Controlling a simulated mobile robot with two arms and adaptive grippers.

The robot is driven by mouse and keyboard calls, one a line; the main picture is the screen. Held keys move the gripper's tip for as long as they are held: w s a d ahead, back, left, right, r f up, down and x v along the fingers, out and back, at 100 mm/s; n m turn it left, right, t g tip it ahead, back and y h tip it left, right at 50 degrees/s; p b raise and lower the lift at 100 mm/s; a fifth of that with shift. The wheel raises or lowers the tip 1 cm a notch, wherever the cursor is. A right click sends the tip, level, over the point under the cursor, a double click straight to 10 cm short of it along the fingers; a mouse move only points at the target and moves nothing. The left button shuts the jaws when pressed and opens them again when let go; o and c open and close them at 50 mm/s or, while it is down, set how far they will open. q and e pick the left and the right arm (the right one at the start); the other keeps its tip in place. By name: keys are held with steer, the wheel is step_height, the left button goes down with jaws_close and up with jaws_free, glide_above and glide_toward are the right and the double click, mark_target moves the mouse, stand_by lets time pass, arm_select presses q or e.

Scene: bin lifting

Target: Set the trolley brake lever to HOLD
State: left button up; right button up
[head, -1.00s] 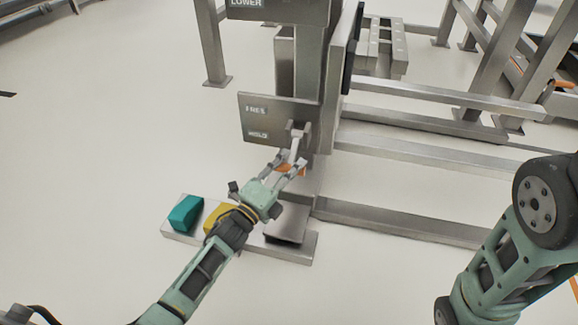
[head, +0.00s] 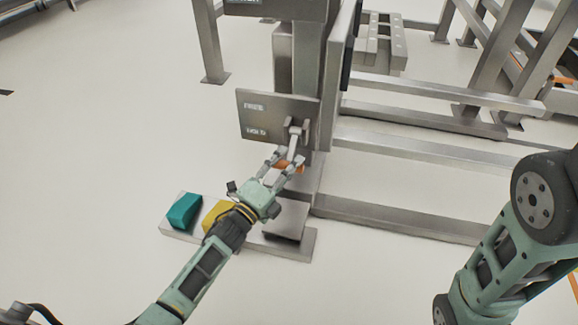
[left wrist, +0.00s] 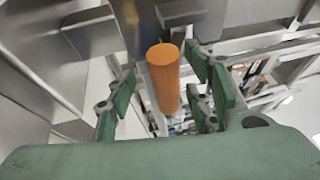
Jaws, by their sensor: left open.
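A grey brake panel (head: 276,112) is marked FREE above and HOLD below. The brake lever (head: 295,140) hangs from a pivot at the panel's right side and points down. Its orange grip shows at the lower end, partly hidden by the fingers in the head view; it is clear in the left wrist view (left wrist: 163,80). My left gripper (head: 289,158) reaches up from below and is open, with a finger on each side of the orange grip. Gaps show between fingers and grip in the left wrist view. My right gripper is out of view.
A low plate (head: 240,244) on the floor below carries a teal block (head: 185,211), a yellow block (head: 216,214) and a dark grey pedal-like plate (head: 286,222). Steel rails (head: 400,215) run right from the column. Open floor lies to the left.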

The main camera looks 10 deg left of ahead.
arm_select(q)
steer(key=v, duration=1.1)
steer(key=shift+s, duration=0.3)
steer(key=shift+f, duration=0.15)
